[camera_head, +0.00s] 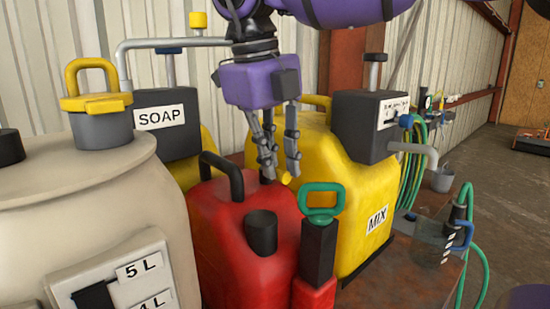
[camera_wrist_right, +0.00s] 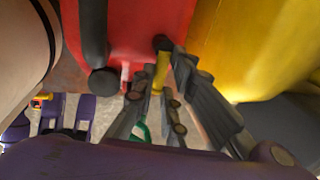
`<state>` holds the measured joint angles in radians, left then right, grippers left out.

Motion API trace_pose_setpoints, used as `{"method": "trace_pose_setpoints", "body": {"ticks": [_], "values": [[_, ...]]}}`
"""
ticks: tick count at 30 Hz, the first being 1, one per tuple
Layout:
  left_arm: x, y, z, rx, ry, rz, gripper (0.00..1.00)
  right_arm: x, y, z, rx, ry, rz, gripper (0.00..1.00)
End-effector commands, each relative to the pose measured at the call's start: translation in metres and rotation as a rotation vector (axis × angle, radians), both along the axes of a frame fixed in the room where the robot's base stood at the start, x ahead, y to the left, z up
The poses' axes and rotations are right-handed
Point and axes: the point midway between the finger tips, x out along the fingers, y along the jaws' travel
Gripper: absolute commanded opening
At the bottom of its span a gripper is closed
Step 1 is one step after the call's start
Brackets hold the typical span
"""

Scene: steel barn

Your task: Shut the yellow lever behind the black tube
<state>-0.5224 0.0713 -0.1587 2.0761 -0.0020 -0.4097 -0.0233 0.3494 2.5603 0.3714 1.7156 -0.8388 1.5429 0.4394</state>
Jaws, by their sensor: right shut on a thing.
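The yellow lever (camera_head: 286,178) is a small yellow piece at the top right of the red can (camera_head: 225,235). It also shows in the right wrist view (camera_wrist_right: 162,72), below a dark round piece. The black tube (camera_head: 262,232) stands up at the front of the red can, nearer to me than the lever. My right gripper (camera_head: 281,172) comes down from above, with its fingers pointing down. It is shut on the yellow lever, which sits between the fingertips. The fingers hide part of the lever. My left gripper is not in view.
A green-handled pump (camera_head: 320,235) stands close at the front right of the red can. The yellow MIX canister (camera_head: 345,210) is close on the right, and the beige tank (camera_head: 85,205) on the left. A SOAP box (camera_head: 165,120) stands behind.

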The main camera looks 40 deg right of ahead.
Motion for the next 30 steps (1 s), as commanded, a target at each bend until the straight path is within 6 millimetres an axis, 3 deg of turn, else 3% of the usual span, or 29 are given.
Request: {"method": "trace_pose_setpoints", "body": {"ticks": [1,8,9,12,30], "values": [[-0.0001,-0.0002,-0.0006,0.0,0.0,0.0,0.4,-0.0033,0.0003,-0.0072,0.005,0.02,-0.006,0.0],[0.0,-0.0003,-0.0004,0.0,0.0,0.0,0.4,-0.0034,0.0001,-0.0073,0.005,0.021,-0.006,0.0],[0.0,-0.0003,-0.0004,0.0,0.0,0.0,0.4,-0.0034,0.0001,-0.0073,0.005,0.021,-0.006,0.16],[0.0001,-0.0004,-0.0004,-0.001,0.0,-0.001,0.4,-0.0035,0.0,-0.0074,0.005,0.022,-0.006,0.29],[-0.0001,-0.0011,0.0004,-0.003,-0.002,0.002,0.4,-0.0013,0.0008,0.0002,0.003,0.008,-0.003,0.3]]}}
